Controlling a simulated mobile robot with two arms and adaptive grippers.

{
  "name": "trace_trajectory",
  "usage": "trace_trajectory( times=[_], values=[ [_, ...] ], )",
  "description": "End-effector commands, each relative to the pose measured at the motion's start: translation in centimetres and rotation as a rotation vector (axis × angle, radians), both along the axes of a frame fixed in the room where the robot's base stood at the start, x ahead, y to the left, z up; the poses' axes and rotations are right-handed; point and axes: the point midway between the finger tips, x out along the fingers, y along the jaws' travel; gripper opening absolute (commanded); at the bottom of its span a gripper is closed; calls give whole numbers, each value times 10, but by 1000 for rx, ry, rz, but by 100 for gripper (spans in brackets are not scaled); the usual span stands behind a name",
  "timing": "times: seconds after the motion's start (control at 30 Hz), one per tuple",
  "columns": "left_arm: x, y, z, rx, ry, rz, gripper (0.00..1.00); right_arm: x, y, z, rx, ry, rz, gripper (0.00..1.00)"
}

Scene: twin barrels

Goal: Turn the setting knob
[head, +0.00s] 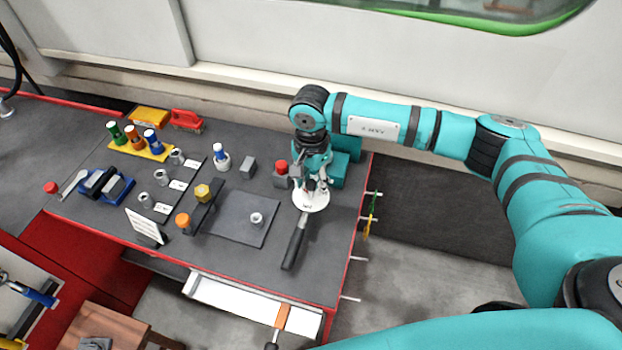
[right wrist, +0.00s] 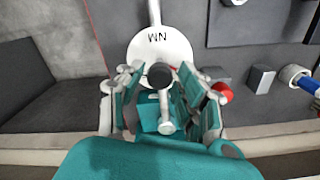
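A white round dial marked "Nm" (head: 311,199) sits near the right end of the workbench; it also shows in the right wrist view (right wrist: 160,46). A round black knob (right wrist: 160,75) stands at the dial's edge, with a light grey stem (right wrist: 165,112) beside it. I take this black knob to be the setting knob. My right gripper (head: 318,184) is over the dial. In the right wrist view my right gripper (right wrist: 160,80) has its fingers apart on either side of the knob, with visible gaps. In the head view the gripper hides the knob. My left gripper is out of view.
A dark-handled bar (head: 295,245) extends from the dial toward the bench front. A red-topped block (head: 281,172) stands close left of my gripper, with a grey block (head: 248,167) farther left. Hooks with tools (head: 370,213) hang off the bench's right edge.

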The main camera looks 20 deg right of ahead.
Motion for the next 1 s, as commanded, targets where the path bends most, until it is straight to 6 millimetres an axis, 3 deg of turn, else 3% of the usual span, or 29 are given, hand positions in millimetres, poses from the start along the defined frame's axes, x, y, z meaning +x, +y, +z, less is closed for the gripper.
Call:
trace_trajectory(
  times=[0.03, 0.27, 0.67, 1.0],
  values=[
    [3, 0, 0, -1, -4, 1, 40, 0, 0, 0, 0, 0, 0, 27],
    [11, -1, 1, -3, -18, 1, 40, 0, 0, 0, 1, -1, 0, 0],
    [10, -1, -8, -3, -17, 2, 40, 1, 0, -1, 2, -2, -73, 0],
    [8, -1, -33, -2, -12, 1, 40, 1, 0, -3, 2, -3, -337, 0]
  ],
)
